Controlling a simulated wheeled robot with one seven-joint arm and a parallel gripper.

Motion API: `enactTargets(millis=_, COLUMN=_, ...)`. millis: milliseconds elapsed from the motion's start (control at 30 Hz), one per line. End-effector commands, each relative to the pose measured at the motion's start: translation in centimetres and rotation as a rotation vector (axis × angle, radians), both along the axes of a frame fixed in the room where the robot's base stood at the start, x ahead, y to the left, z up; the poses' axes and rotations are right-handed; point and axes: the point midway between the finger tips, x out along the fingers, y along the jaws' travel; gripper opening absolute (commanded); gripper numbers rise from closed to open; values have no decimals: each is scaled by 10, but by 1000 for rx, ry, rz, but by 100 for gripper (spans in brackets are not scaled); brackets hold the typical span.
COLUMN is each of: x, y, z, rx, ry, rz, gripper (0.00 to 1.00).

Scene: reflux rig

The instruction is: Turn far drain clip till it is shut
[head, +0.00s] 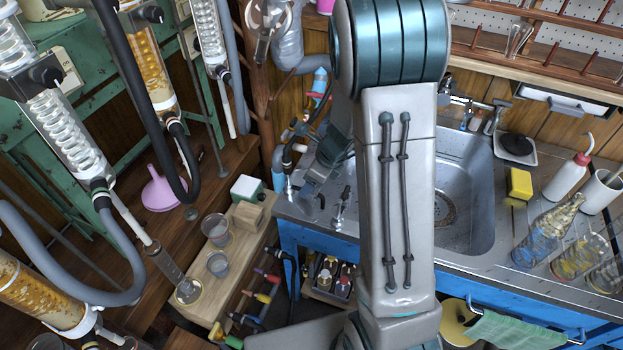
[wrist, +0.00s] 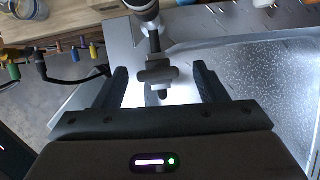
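In the wrist view, a small grey clip with a cross-bar handle (wrist: 157,76) sits on a dark stem below a pale round fitting (wrist: 145,6). I take it as the far drain clip, but cannot confirm which clip it is. My gripper (wrist: 159,69) is open, with one finger on each side of the handle and a visible gap on both sides. In the head view, my arm hides much of this area. Small metal fittings (head: 342,210) stand on the counter left of the sink.
The steel sink (head: 468,195) lies right of my arm; its basin also shows in the wrist view (wrist: 265,85). Glass condensers (head: 65,130) and hoses hang at the left. A wooden bench (head: 220,278) with beakers and coloured-handled valves (head: 262,297) stands near the fittings.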

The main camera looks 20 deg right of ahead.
Motion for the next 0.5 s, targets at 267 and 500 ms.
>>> enactTargets(millis=267, x=-2, y=-2, z=3, rx=0, ry=3, rz=1, gripper=65)
enactTargets(millis=500, x=-11, y=-14, z=44, rx=-1, ry=-1, rz=0, gripper=65)
